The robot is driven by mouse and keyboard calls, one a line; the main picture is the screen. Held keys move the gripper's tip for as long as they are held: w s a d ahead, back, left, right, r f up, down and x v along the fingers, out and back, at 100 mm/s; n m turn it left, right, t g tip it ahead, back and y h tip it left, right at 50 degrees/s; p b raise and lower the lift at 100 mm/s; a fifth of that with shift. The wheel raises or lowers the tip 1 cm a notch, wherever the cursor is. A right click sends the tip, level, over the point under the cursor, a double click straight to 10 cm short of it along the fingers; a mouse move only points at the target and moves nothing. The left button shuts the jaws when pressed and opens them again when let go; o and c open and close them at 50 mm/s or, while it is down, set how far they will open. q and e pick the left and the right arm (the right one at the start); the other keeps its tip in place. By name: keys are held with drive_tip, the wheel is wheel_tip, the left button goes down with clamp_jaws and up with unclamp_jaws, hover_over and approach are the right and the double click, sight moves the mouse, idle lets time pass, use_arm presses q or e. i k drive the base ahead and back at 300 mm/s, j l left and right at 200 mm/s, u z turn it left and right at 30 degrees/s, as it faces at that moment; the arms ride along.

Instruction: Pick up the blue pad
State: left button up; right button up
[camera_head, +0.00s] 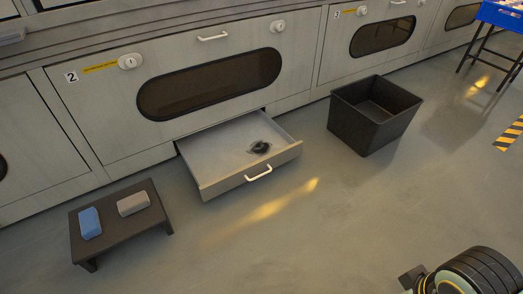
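The blue pad (90,223) lies on the left part of a low dark stand (112,225) at the lower left of the head view. A grey pad (133,204) lies beside it to the right, apart from it, on the same stand. Nothing touches the blue pad. No left gripper shows in the head view. A rounded dark part of my own body or arm shows at the lower right corner, but no right gripper fingertips can be made out.
An open drawer (222,185) with a dark object (260,147) inside juts from the cabinet marked 2. A black open bin (352,123) stands to its right. A blue table (503,14) is at the upper right. The floor between the stand and the lower right is clear.

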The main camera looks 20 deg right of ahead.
sight(90, 228)
drive_tip(key=i+j+z, duration=0.2)
drive_tip(key=j, duration=0.6)
drive_tip(key=i+j+z, duration=0.2)
drive_tip(key=j, duration=0.55)
drive_tip(key=j+z, duration=0.2)
drive_tip(key=j, duration=0.6)
